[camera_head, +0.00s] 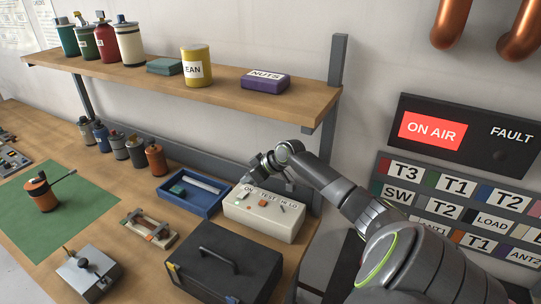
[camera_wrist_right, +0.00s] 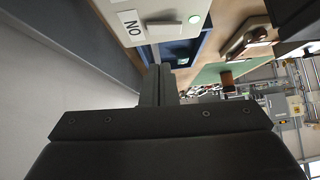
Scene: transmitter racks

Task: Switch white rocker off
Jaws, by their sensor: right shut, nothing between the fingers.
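The cream switch box (camera_head: 262,222) stands on the bench with labels ON, TEST and HI LO on its top. In the right wrist view the white rocker (camera_wrist_right: 163,29) sits beside the ON label (camera_wrist_right: 131,27), with a lit green lamp (camera_wrist_right: 195,18) on its other side. My left gripper is not in view.
A blue tray (camera_head: 207,210) lies left of the box, and a black case (camera_head: 222,268) stands in front. A wooden shelf (camera_head: 230,95) overhangs the back of the bench. A green mat (camera_head: 80,200) lies further left.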

